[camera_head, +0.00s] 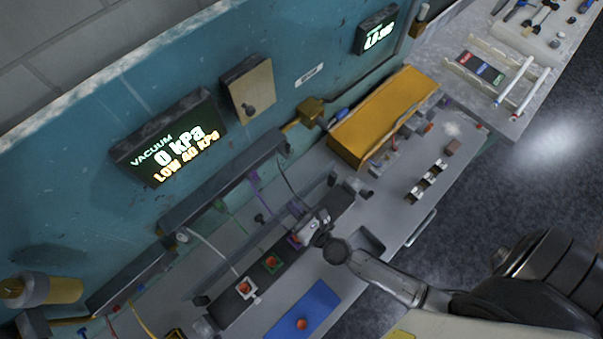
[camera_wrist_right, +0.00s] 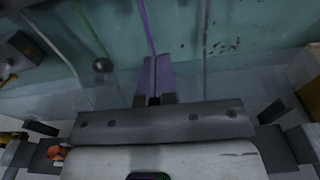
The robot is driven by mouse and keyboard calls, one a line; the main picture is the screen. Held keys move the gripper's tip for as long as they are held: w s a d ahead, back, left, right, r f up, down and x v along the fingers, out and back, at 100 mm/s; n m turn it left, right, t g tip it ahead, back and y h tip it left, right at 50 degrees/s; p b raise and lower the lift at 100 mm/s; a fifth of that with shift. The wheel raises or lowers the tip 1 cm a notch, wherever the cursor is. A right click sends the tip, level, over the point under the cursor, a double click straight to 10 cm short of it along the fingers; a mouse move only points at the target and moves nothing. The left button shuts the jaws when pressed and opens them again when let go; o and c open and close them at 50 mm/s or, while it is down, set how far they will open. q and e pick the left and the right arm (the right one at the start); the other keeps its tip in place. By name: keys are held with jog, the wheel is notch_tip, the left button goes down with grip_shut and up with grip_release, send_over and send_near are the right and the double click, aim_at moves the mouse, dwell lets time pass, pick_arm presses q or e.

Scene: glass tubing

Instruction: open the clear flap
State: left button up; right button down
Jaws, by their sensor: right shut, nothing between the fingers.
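The clear flap is hard to pick out. In the head view I cannot separate it from the bench behind it. In the right wrist view a faint see-through grey band (camera_wrist_right: 235,96) crosses in front of the teal wall, and I cannot tell if it is the flap. My right gripper (camera_head: 303,234) is over the dark strip on the bench. My left gripper is not in view.
A long dark bar (camera_head: 222,184) runs along the wall below the vacuum display (camera_head: 170,142). A yellow box (camera_head: 385,112) stands farther right. A blue mat (camera_head: 302,308) lies near the front edge. A purple tube (camera_wrist_right: 147,28) hangs beyond the fingers. Several small parts occupy the bench.

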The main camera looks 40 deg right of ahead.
jog(key=shift+w+a+r, duration=0.1)
jog(key=shift+w, duration=0.5)
jog(key=shift+w+a+r, duration=0.1)
jog(key=shift+w, duration=0.5)
jog(key=shift+s+d, duration=0.1)
jog(key=s+d+b, duration=0.1)
jog(key=s+b, duration=0.3)
jog(key=s, duration=0.9)
jog(key=shift+s+d+r+b, duration=0.25)
jog(key=shift+d+r+b, duration=0.05)
jog(key=shift+r+b, duration=0.15)
